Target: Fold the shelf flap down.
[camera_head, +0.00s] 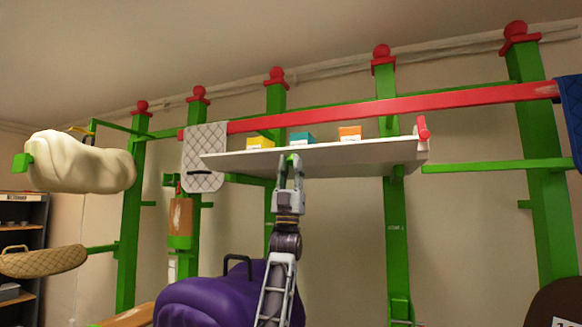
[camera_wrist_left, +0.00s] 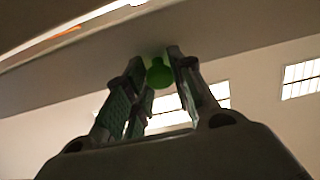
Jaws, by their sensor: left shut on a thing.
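The white shelf flap (camera_head: 350,155) stands out from the green rack at about level, seen from a little below. It also shows overhead in the left wrist view (camera_wrist_left: 95,70). A round green knob (camera_wrist_left: 159,73) sits at the flap's underside or front edge. My left gripper (camera_head: 291,160) reaches up from below to the flap's front edge. In the left wrist view its fingers (camera_wrist_left: 160,78) are closed around the green knob, one on each side. The flap's hinge and supports are mostly hidden. My right gripper is in neither view.
A yellow box (camera_head: 260,143), a teal box (camera_head: 301,138) and an orange box (camera_head: 350,133) show above the flap. A purple saddle cover (camera_head: 215,300) is below.

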